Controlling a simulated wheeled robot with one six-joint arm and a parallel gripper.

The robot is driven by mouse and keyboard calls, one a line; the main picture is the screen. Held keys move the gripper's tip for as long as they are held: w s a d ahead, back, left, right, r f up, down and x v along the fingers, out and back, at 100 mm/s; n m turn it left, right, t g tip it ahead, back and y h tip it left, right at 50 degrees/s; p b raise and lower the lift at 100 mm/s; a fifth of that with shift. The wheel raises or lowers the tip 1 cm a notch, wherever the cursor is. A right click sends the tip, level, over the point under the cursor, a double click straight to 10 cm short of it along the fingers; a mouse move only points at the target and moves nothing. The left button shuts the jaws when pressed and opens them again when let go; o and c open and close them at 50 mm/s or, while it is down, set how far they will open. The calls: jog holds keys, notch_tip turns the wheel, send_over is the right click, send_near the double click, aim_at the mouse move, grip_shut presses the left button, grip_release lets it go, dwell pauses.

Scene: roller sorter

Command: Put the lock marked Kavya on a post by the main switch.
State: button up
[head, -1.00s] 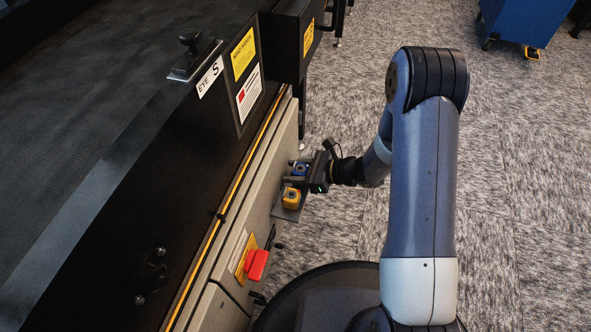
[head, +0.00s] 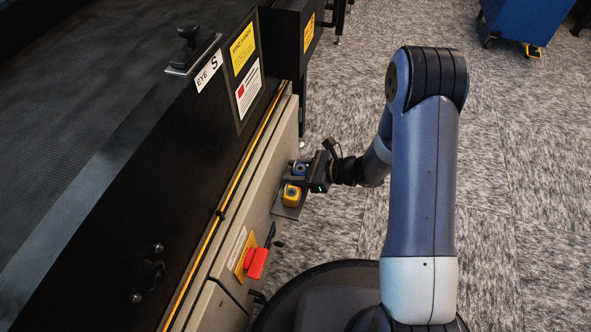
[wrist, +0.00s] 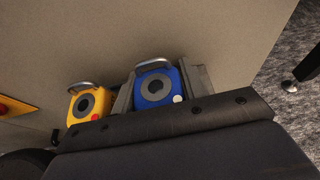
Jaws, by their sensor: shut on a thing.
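A blue lock (wrist: 154,88) with a metal shackle sits between my gripper's fingers in the wrist view; it also shows in the head view (head: 300,169). It has a dark round face and a small pale dot. No name can be read on it. My gripper (head: 299,179) is shut on the blue lock, close to the panel at a small grey shelf (head: 281,209). A yellow lock (head: 291,195) with a red dot is beside it, apart from the fingers, and shows in the wrist view (wrist: 89,104). Any posts are hidden. A red switch handle (head: 257,263) is on the panel nearer me.
The beige panel (head: 230,257) runs along the machine's side below the black belt frame. A blue cart (head: 515,22) is far right. Carpet right of my arm is clear.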

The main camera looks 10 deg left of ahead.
jog(key=shift+s+a+f, duration=0.1)
jog(key=shift+a+f, duration=0.05)
jog(key=shift+a, duration=0.05)
jog(key=o, duration=1.1)
jog(key=shift+s, duration=0.1)
jog(key=shift+d, duration=0.1)
jog(key=shift+d+r, duration=0.15)
jog(key=shift+r, duration=0.05)
jog(key=p+v, duration=0.2)
jog(key=v, duration=0.3)
jog(key=p+v, duration=0.2)
jog(key=v, duration=0.3)
jog(key=shift+d, duration=0.3)
jog(key=b+x, duration=0.4)
jog(key=x, duration=0.6)
jog(key=shift+a+f, duration=0.15)
jog(key=shift+a, duration=0.35)
jog(key=shift+w+r+p, duration=0.2)
jog(key=shift+r+p, duration=0.1)
jog(key=shift+r, duration=0.05)
